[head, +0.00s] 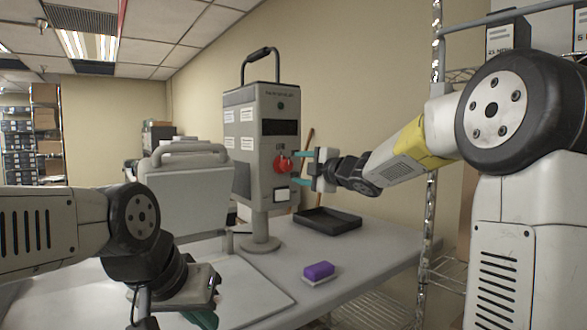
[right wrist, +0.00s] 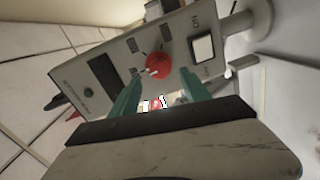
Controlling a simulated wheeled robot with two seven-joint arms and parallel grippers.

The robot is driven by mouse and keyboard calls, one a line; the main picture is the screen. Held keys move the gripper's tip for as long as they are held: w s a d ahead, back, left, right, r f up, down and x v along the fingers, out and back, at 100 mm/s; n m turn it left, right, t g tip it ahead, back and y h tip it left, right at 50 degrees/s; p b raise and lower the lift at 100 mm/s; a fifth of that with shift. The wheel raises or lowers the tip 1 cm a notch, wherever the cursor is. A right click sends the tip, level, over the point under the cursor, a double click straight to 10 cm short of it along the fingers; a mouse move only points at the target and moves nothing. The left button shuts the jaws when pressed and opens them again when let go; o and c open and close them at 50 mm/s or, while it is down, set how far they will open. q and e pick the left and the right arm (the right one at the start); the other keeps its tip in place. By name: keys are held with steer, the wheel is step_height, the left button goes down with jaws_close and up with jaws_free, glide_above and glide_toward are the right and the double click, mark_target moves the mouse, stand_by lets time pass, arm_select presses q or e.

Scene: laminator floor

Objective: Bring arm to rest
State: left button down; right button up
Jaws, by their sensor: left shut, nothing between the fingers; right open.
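My right gripper (head: 304,170) is raised at the front of the grey control box, its fingers pointing at the red knob (head: 283,163). In the right wrist view its teal fingers (right wrist: 157,97) are apart with nothing between them, and the red knob (right wrist: 158,66) lies just beyond the tips. I cannot tell whether a finger touches the box. My left gripper (head: 205,318) is low at the bottom of the head view, over the near edge of the table, partly cut off. It is shut and holds nothing.
The control box (head: 262,125) stands on a post on the table (head: 355,262). A black tray (head: 328,221) and a purple-topped block (head: 318,272) lie to its right. A grey lidded machine (head: 187,185) stands left of it. A metal rack post (head: 428,220) rises beside my right arm.

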steer(key=shift+s+d, duration=0.3)
steer(key=shift+s, duration=0.15)
steer(key=s+d+f+m+h, duration=0.2)
steer(key=s+d+m+h, duration=0.2)
steer(key=s+d+m, duration=0.25)
steer(key=s+d+f+m+h, duration=0.3)
steer(key=s+d+m+h, duration=0.2)
steer(key=d+m, duration=0.2)
steer(key=s+f+m+g, duration=0.2)
steer(key=s+f+m, duration=0.1)
steer(key=s, duration=0.5)
steer(key=s+a+f+m+g, duration=0.1)
steer(key=s+f+m+g, duration=0.2)
steer(key=s+f, duration=0.3)
steer(key=s+f+m+g+y, duration=0.1)
steer(key=s+f+m+g, duration=0.2)
steer(key=s, duration=0.7)
step_height(320, 180, down, 2)
steer(key=shift+s+a+f, duration=0.25)
steer(key=shift+s+a, duration=0.1)
steer(key=shift+a, duration=0.05)
